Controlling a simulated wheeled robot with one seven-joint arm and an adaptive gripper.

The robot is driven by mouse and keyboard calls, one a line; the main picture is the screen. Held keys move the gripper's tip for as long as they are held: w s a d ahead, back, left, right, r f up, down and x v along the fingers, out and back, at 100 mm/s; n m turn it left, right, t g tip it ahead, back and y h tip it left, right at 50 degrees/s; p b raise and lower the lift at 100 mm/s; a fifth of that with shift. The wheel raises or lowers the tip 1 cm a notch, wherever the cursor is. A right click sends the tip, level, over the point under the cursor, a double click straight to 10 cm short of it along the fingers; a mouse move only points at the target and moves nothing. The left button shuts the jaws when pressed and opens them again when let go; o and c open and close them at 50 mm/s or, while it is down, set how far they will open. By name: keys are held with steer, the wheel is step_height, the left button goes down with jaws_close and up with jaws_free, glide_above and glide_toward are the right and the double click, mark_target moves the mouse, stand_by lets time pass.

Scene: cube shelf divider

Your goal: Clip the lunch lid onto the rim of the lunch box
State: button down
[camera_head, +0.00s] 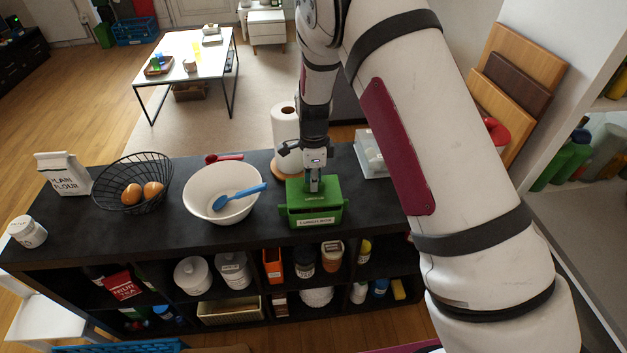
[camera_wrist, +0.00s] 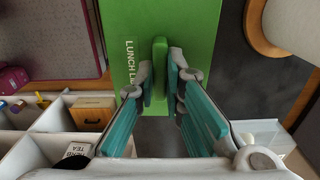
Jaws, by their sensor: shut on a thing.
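The green lunch box (camera_head: 318,222) stands on the black top of the shelf unit, with its label facing the front and small lugs at its sides. The green lunch lid (camera_head: 328,188) is over the top of the box. It also shows in the wrist view (camera_wrist: 195,30), with white lettering beside its raised handle (camera_wrist: 159,58). My gripper (camera_head: 313,187) comes down from above and is shut on the handle; its fingers show on both sides of it in the wrist view (camera_wrist: 160,75). The lid hides the box rim, so I cannot tell whether it is seated.
A white bowl (camera_head: 205,202) with a blue spoon (camera_head: 238,194) stands left of the box. A paper towel roll (camera_head: 286,130) is behind it, and a clear container (camera_head: 369,155) is at the right.

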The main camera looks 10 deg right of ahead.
steer(key=shift+f+b, duration=0.35)
steer(key=shift+f, duration=0.8)
stand_by(0.5)
steer(key=c, duration=1.6)
jaws_free()
steer(key=shift+r+p, duration=0.7)
steer(key=shift+r, duration=1.8)
